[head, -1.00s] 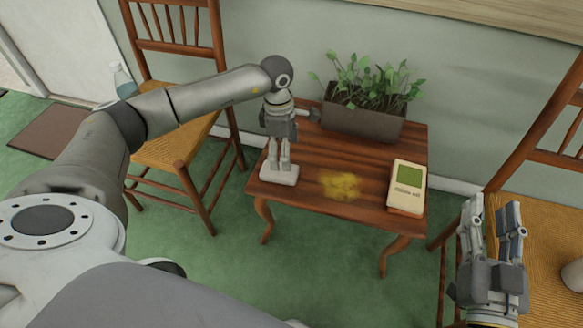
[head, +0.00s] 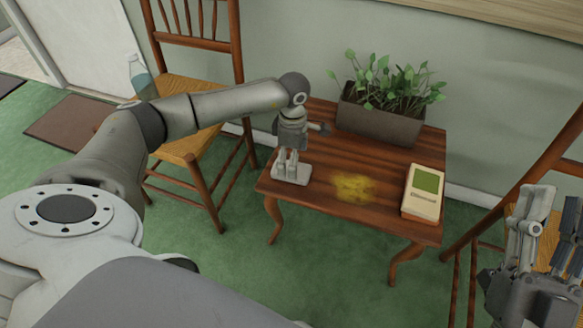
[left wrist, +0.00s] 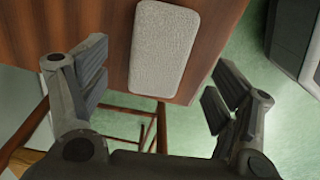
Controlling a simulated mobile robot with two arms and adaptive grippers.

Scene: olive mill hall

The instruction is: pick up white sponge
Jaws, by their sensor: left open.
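The white sponge (head: 304,172) lies flat near the left front corner of the small wooden table (head: 318,196). It also shows in the left wrist view (left wrist: 165,45), its near end between the lines of the two fingers. My left gripper (head: 287,172) points down over the sponge, its fingers hiding part of it in the head view. In the left wrist view the left gripper (left wrist: 158,88) is open, fingers wide apart, with nothing held. I cannot tell whether the fingertips touch the sponge. My right gripper (head: 556,200) is at the right edge, fingers apart and empty.
A yellow-green spill (head: 354,187) marks the table middle. A planter (head: 380,122) sits at the back. A chair (head: 195,105) holding a bottle (head: 139,75) stands left; another chair is right.

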